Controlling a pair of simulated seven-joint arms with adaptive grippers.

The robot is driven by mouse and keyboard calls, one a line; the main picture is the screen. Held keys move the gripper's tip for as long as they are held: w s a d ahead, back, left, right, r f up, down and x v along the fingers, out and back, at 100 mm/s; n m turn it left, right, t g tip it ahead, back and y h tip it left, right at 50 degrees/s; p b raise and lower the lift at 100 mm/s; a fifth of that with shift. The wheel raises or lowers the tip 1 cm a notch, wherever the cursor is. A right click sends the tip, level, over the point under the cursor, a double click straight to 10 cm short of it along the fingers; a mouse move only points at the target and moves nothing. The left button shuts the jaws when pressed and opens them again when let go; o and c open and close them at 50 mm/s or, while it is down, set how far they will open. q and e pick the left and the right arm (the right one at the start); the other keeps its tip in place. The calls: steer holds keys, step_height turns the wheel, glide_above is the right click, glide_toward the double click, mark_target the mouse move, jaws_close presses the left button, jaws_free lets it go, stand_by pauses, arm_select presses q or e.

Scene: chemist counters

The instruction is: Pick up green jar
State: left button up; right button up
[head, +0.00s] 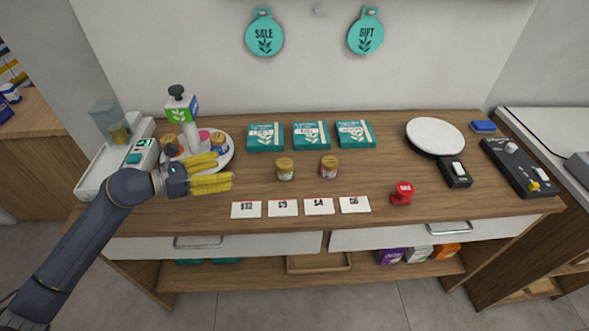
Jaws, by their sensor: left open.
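A small jar with a gold lid and a pale greenish body (285,173) stands upright on the wooden counter, near its middle. A similar jar with a reddish body (328,169) stands just to its right. My left gripper (223,170) has yellow fingers, spread apart and empty. It is to the left of the greenish jar, with a clear gap between them, and its fingers point right. It covers the front of a round white tray (228,160). My right gripper is not in view.
The tray holds a pump bottle (190,128) and several small jars. Teal boxes (311,135) lie behind the two jars. Price cards (283,208) lie in front, with a red stamp-like object (402,194) to the right. The counter between gripper and greenish jar is clear.

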arm_select(q)
steer(key=d+f, duration=0.1)
steer(key=d+f+m+g, duration=0.1)
steer(key=d, duration=0.1)
steer(key=shift+w+y, duration=0.1)
steer(key=shift+y, duration=0.2)
glide_toward(283, 170)
steer(key=w+d+f, duration=0.1)
steer(key=w, duration=0.1)
steer(key=w+d+f, duration=0.1)
steer(key=d+f, duration=0.1)
steer(key=shift+w+f, duration=0.1)
steer(key=shift+w, duration=0.3)
steer(key=shift+x, duration=3.35)
steer(key=shift+f, duration=0.15)
steer(key=c, duration=1.3)
